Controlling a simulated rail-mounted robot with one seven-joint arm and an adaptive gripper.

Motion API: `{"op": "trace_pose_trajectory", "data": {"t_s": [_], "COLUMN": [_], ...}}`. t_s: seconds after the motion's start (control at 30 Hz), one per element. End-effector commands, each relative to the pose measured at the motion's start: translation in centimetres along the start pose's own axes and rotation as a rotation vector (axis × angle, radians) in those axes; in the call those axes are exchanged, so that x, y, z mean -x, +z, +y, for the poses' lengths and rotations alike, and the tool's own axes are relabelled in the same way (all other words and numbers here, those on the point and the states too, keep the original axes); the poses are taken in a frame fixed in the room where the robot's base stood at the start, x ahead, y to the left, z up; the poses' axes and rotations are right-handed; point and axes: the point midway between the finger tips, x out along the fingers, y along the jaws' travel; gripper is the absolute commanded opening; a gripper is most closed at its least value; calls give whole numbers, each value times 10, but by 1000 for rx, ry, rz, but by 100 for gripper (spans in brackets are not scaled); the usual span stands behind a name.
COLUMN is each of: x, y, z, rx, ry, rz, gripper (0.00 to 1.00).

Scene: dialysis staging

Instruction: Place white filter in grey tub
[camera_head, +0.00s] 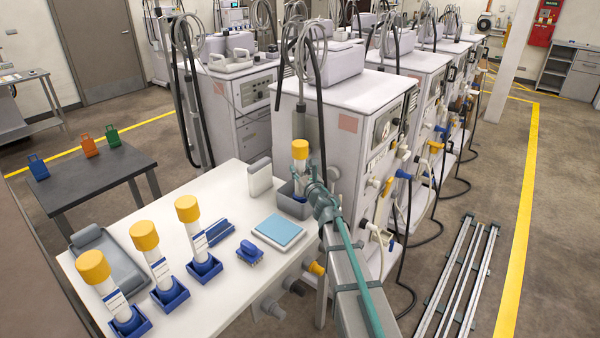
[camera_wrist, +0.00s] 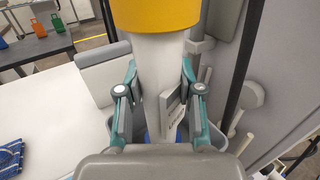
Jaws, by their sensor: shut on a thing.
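A white filter (camera_wrist: 157,55) with a yellow cap (camera_wrist: 155,13) stands upright between my gripper's fingers in the wrist view. My gripper (camera_wrist: 159,78) is shut on the filter's body. The filter's yellow cap also shows in the head view (camera_head: 300,149). The grey tub (camera_head: 287,203) is at the white table's far right corner, below my gripper. Its rim shows around the filter's lower part in the wrist view (camera_wrist: 113,128). The filter is over or partly inside the tub; my gripper hides its lower end, so I cannot tell whether it touches the bottom.
Several other yellow-capped filters (camera_head: 156,262) stand in blue holders at the white table's (camera_head: 225,305) left front. A white box (camera_head: 260,180) stands beside the tub. A blue-topped pad (camera_head: 279,230) lies in front. A dialysis machine (camera_head: 345,135) stands close behind the tub.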

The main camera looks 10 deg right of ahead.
Motion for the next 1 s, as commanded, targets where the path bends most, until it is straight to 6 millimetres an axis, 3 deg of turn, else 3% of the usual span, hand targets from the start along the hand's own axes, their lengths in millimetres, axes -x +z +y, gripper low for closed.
{"op": "trace_pose_trajectory", "data": {"t_s": [0.33, 0.37, 0.5, 0.9, 1.0], "x": [0, 0, 0, 0, 13], "y": [-4, -3, -2, 2, 0], "z": [0, 0, 0, 0, 0], "rx": [-1, -1, -1, -1, -1], "ry": [0, 0, 0, 0, -1], "rz": [-1, 0, 0, 0, 0], "gripper": [0, 41, 61, 61, 61]}}
